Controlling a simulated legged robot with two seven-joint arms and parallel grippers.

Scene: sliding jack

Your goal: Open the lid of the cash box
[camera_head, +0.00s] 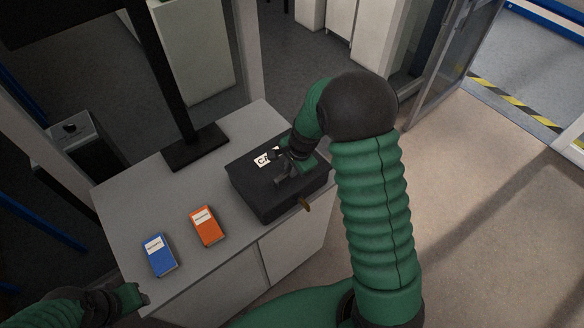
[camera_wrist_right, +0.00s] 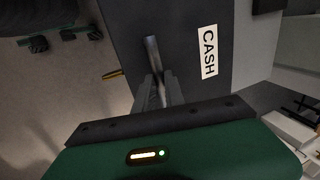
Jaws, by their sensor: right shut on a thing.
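The black cash box (camera_head: 267,205) sits near the right end of the grey cabinet top, and its lid looks shut. A white CASH label (camera_wrist_right: 209,52) is on the lid, and a metal handle (camera_wrist_right: 152,50) stands up from it. A brass key-like piece (camera_head: 304,203) sticks out of the box front. My right gripper (camera_head: 284,172) is over the lid. In the right wrist view its fingers (camera_wrist_right: 160,92) are shut on the handle. My left gripper (camera_head: 138,297) is at the lower left, away from the box, and its jaw state is unclear.
A blue box (camera_head: 159,255) and an orange box (camera_head: 207,226) lie on the cabinet top (camera_head: 140,210) left of the cash box. A black monitor stand (camera_head: 195,147) stands behind them. Open floor lies to the right.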

